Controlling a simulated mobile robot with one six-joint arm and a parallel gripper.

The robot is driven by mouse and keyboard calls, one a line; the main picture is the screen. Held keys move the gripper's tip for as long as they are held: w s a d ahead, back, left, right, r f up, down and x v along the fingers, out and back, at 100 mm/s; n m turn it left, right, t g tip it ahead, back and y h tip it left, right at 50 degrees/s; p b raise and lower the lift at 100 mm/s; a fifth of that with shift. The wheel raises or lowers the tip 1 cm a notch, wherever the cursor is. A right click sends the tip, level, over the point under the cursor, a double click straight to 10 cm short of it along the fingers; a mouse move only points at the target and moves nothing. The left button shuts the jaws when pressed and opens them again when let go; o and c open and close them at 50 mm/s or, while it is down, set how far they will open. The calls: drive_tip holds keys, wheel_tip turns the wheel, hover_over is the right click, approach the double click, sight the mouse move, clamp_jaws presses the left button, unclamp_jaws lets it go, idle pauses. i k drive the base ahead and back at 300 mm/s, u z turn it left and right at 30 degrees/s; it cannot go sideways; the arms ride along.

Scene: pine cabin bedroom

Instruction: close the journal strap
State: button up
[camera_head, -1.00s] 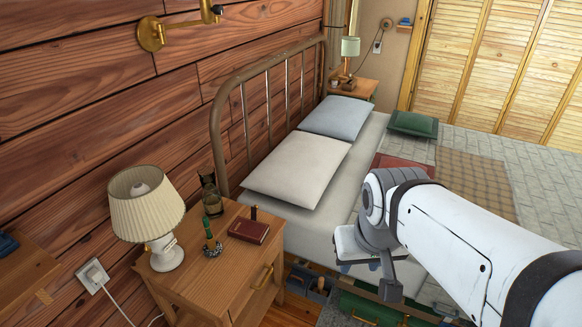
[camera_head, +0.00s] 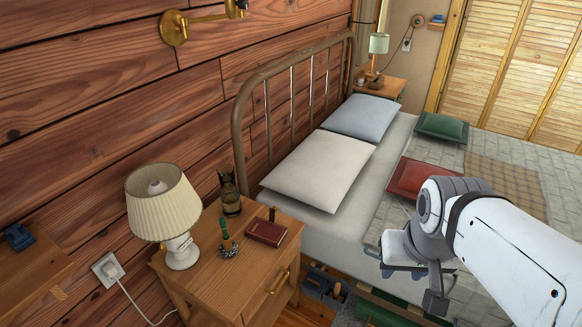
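The journal (camera_head: 265,234) is a small dark red book lying flat on the wooden nightstand (camera_head: 217,287). A short dark brown piece (camera_head: 272,214) stands up at its far edge; it looks like the strap, raised, but it is too small to be sure. My gripper (camera_head: 403,272) is to the right of the nightstand, in front of the bed's side, well apart from the journal. It points down and away, and its fingers are too small and partly hidden to show whether they are open. I see nothing held in it.
A cream-shaded lamp (camera_head: 163,207) stands on the nightstand left of the journal. The bed (camera_head: 330,236) lies behind. Boxes sit on the floor below my gripper.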

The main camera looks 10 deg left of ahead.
sight(272, 216)
drive_tip(key=i, duration=0.9)
drive_tip(key=z, duration=0.05)
